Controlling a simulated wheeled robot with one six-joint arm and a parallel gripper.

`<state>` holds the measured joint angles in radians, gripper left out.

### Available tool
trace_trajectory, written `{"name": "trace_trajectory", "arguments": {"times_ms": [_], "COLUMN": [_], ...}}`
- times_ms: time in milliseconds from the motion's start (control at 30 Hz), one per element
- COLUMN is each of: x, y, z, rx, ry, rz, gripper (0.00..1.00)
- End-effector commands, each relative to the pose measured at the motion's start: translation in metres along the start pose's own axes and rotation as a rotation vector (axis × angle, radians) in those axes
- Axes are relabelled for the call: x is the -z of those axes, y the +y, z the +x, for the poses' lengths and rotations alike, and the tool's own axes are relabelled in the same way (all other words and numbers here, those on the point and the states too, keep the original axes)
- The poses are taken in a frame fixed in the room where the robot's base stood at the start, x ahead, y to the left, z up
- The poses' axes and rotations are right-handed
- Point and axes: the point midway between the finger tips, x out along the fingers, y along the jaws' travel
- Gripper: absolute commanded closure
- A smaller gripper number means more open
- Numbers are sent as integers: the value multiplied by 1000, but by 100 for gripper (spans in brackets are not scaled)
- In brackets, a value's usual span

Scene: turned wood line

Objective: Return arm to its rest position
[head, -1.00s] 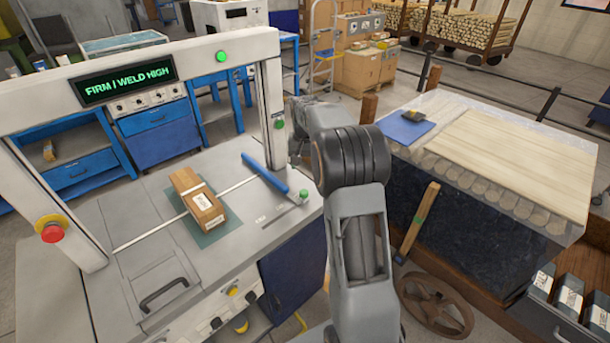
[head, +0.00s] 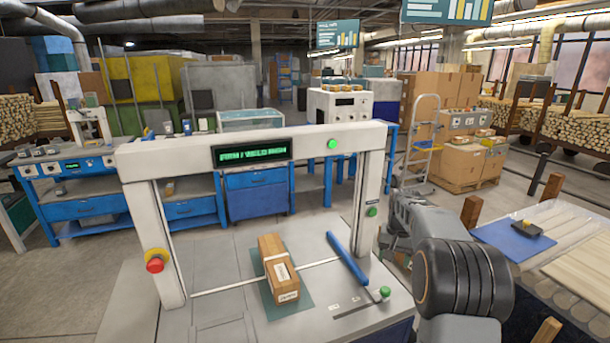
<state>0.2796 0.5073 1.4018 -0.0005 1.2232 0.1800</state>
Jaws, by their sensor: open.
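My arm (head: 462,280) shows at the lower right, folded, with its dark ribbed joint close to the camera. My gripper itself cannot be seen; it is hidden behind or beyond the arm links. A strapped wooden block bundle (head: 278,268) with white labels lies on a green mat (head: 297,303) on the grey bench of the strapping machine (head: 252,152). Nothing of my arm touches the bundle. The machine's white arch stands over the bench with a lit green display.
A red stop button (head: 155,265) is on the left post. To the right, a cart (head: 560,250) carries pale boards and a blue pad. Blue workbenches stand behind.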

Motion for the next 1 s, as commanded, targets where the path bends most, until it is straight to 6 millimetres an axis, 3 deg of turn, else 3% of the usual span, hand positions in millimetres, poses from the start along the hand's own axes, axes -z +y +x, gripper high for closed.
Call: {"name": "trace_trajectory", "arguments": {"times_ms": [33,100,167,400,600,800,1000], "x": [-11,-31,-55,-174,-249,-285,-289], "y": [2,2,-1,-12,-12,-12,-16], "z": [13,16,14,-4,-9,-16,-30], "rx": [-3,-2,0,18,39,60,76], "ry": [-21,-22,-13,80,168,240,294], "rz": [-16,-51,-92,-277,-382,-434,-455], "gripper": [40,40,40,40,40,40,40]}}
